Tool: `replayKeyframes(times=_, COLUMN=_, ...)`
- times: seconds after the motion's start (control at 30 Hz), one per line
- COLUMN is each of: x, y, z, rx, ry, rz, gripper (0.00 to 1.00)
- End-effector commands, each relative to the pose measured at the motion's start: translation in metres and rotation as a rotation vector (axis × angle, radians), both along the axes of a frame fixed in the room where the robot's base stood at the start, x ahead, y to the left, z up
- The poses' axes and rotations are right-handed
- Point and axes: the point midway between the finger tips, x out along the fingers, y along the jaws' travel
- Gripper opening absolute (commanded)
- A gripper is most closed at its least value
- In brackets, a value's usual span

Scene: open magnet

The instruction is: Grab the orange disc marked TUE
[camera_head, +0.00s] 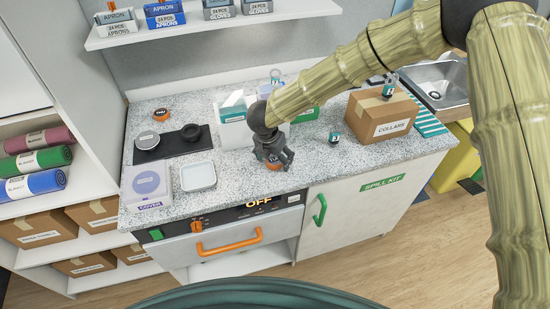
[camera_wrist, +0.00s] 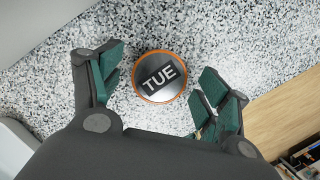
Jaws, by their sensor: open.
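The orange-rimmed disc marked TUE (camera_wrist: 160,77) lies flat on the speckled counter in the wrist view, its dark label facing up. My gripper (camera_wrist: 158,92) is open above it, with one green-padded finger on the left of the disc and one on the right. A gap shows between the disc and each finger. In the head view my gripper (camera_head: 275,157) points down near the counter's front edge, and an orange bit of the disc (camera_head: 275,167) shows below it. The rest of the disc is hidden there by the gripper.
Another orange-rimmed disc (camera_head: 161,114) lies at the counter's back left. A dark mat (camera_head: 150,156), a pale tray (camera_head: 197,176) and a COVER box (camera_head: 146,184) are left of my gripper. A teal-and-dark item (camera_head: 335,137) and a COLLARS box (camera_head: 380,119) stand to the right. A white bin (camera_head: 235,136) is behind.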

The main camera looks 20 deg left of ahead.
Motion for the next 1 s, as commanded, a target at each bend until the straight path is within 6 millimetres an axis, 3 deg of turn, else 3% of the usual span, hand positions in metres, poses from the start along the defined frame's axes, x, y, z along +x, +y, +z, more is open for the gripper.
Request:
replayKeyframes(times=0.23, x=0.0, y=0.0, z=-0.002, rx=0.0, ry=0.0, rz=0.0, gripper=0.74)
replayKeyframes(times=0.5, x=0.0, y=0.0, z=-0.002, rx=0.0, ry=0.0, rz=0.0, gripper=0.27)
replayKeyframes(times=0.83, x=0.001, y=0.0, z=0.001, rx=0.0, ry=-0.001, rz=-0.001, gripper=0.26)
replayKeyframes(times=1.0, x=0.001, y=0.0, z=0.018, rx=0.002, ry=-0.001, rz=-0.003, gripper=0.26)
